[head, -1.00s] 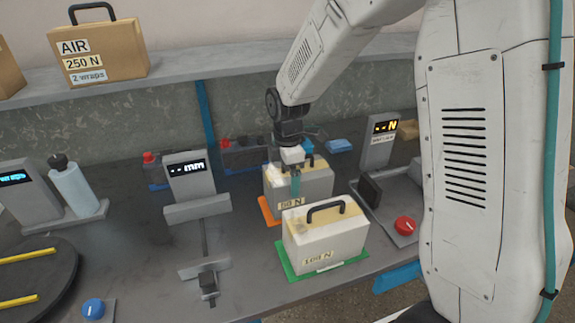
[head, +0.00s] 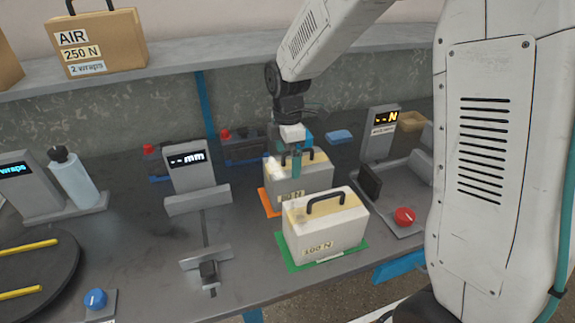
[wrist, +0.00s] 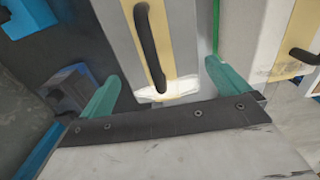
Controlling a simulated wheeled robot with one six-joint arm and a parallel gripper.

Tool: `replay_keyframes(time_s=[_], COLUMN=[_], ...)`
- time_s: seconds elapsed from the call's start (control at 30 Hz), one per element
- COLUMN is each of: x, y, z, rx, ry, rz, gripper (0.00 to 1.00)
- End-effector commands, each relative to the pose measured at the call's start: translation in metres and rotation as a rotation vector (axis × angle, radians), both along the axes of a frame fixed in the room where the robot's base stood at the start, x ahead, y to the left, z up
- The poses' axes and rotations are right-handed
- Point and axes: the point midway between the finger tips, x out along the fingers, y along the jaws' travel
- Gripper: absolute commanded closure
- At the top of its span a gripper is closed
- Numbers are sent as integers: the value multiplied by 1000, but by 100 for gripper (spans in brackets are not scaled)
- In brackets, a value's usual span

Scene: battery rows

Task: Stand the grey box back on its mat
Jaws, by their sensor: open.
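The grey box (head: 318,180), with a pale yellow top, a black handle and a label ending in "N", stands upright on an orange mat (head: 264,203). In the wrist view the box (wrist: 185,20) shows from above, with its handle and a white patch at its near end. My gripper (head: 297,162) is over the box, its teal fingers pointing down. In the wrist view my gripper (wrist: 163,88) is open, with the near end of the box between its spread fingers. I cannot tell whether the fingers touch the box.
A cream box (head: 325,228) marked 100 N stands on a green mat (head: 360,247), close in front. A force gauge (head: 381,135) and a red button (head: 404,216) are to the right. A gauge reading mm (head: 190,175) is to the left. A shelf (head: 180,76) runs behind.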

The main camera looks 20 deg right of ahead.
Motion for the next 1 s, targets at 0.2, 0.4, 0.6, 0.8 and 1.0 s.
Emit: replay_keyframes(time_s=[0.2, 0.4, 0.6, 0.8, 1.0], x=[0, 0, 0, -26, -107], y=[0, 0, 0, -8, -30], z=[49, 74, 82, 102, 144], rx=[0, 0, 0, 2, 16], ry=[-3, 0, 0, -13, -47], rz=[0, 0, 0, -127, -538], gripper=[0, 0, 0, 0, 0])
